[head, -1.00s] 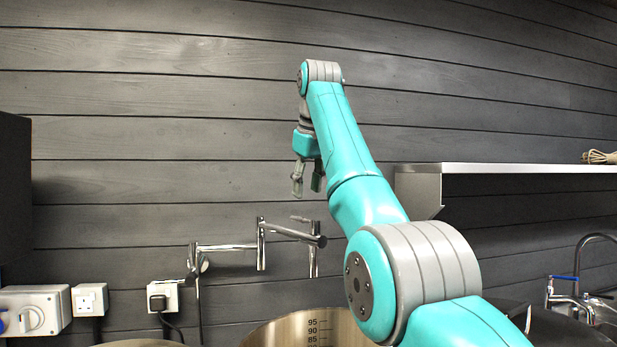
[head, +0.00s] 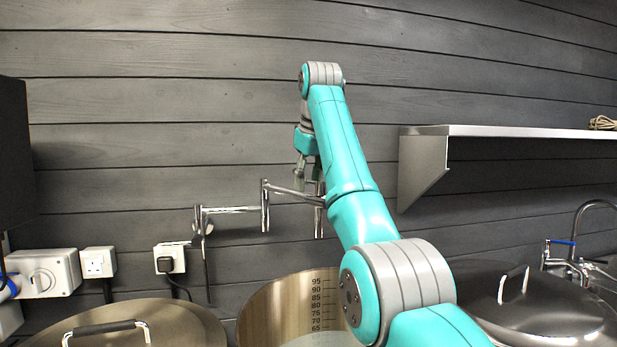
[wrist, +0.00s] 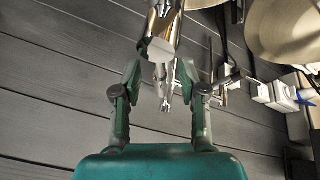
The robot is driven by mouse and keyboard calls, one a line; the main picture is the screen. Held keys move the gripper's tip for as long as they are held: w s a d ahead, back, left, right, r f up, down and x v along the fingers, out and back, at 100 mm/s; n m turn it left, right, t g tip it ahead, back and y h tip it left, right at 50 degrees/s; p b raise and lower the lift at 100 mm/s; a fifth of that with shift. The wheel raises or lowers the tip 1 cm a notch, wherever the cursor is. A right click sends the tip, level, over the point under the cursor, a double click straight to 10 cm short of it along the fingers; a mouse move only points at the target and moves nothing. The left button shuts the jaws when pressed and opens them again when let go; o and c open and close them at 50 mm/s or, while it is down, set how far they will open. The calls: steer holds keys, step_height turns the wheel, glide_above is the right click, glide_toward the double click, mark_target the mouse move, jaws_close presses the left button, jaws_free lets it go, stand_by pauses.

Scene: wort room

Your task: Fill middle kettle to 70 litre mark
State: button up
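The middle kettle (head: 262,312) is open steel, with a dark litre scale (head: 317,300) inside its wall. Marks from 95 down to 65 show. A pale surface (head: 322,340) shows just below the 65 mark at the picture's lower edge; I cannot tell its exact level. A jointed chrome filler tap (head: 232,209) reaches from the wall above the kettle. My gripper (head: 311,178) is at the tap's outer end, partly hidden by my arm. In the wrist view my gripper (wrist: 160,78) has its fingers apart, with the chrome tap (wrist: 161,50) between them and no clear contact.
A lidded kettle (head: 160,325) stands at left and another lidded kettle (head: 540,310) at right. A steel shelf (head: 500,131) juts from the wall at right. Sockets (head: 98,262) and a dark box (head: 14,150) are at left. A sink tap (head: 575,245) stands at far right.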

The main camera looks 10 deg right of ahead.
jaws_close()
steer(key=m, duration=0.1)
steer(key=d+m+h, duration=0.1)
steer(key=m, duration=0.1)
steer(key=m+h, duration=0.1)
steer(key=shift+d+m, duration=0.25)
steer(key=shift+m, duration=0.05)
steer(key=m, duration=0.1)
steer(key=d+m+g+h, duration=0.1)
steer(key=m, duration=0.2)
steer(key=shift+w+d+m+g+h, duration=0.1)
steer(key=shift+d+m+g+h, duration=0.2)
steer(key=shift+d+m, duration=0.1)
